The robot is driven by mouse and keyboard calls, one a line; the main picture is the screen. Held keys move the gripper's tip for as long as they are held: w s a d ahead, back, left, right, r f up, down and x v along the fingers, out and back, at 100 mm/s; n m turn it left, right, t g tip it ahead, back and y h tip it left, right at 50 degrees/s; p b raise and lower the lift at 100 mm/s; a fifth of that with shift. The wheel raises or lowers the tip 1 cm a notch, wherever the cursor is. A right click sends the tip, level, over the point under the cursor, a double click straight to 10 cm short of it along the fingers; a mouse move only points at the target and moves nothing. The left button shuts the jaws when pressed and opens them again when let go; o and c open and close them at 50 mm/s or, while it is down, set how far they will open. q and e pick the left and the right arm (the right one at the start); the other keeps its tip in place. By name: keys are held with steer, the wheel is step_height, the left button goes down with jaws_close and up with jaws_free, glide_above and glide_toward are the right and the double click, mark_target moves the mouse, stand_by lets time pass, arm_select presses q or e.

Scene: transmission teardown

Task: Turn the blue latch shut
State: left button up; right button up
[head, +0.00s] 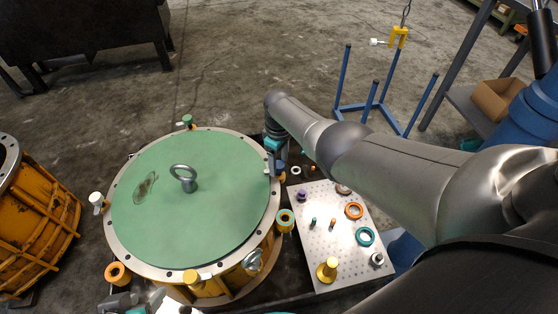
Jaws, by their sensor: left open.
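The blue latch (267,171) sits at the right rim of a round housing with a green cover (200,215); only a small part of it shows. My right arm reaches in from the right, and its gripper (273,165) points down at the blue latch. Its fingertips are small and partly hidden, so I cannot tell whether they touch or grip the latch. My left gripper (138,303) is at the bottom edge, by the front of the housing. It is open and partly cut off by the frame.
Green (188,121), white (97,200) and yellow (192,278) latches sit around the rim. A lifting eye (183,178) stands on the cover. A perforated plate (325,230) with rings and pins lies right of the housing, under my right arm. A blue stand (370,105) is behind.

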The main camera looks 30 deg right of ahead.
mark_target(279, 164)
steer(key=shift+o, duration=0.2)
steer(key=shift+r, duration=0.1)
steer(key=shift+r+p, duration=0.2)
steer(key=shift+p, duration=0.1)
step_height(279, 164, up, 3)
steer(key=shift+f+p, duration=0.2)
steer(key=shift+p, duration=0.95)
step_height(279, 164, up, 4)
steer(key=p, duration=0.3)
arm_select(q)
steer(key=s+a+f+g+p, duration=0.2)
steer(key=s+f, duration=0.3)
steer(key=f, duration=0.5)
steer(key=s+a+f+g+y+p, duration=0.1)
steer(key=s+a+f+p, duration=0.3)
steer(key=f, duration=0.6)
steer(key=shift+s+g, duration=0.4)
steer(key=shift+s, duration=0.05)
arm_select(e)
step_height(279, 164, up, 8)
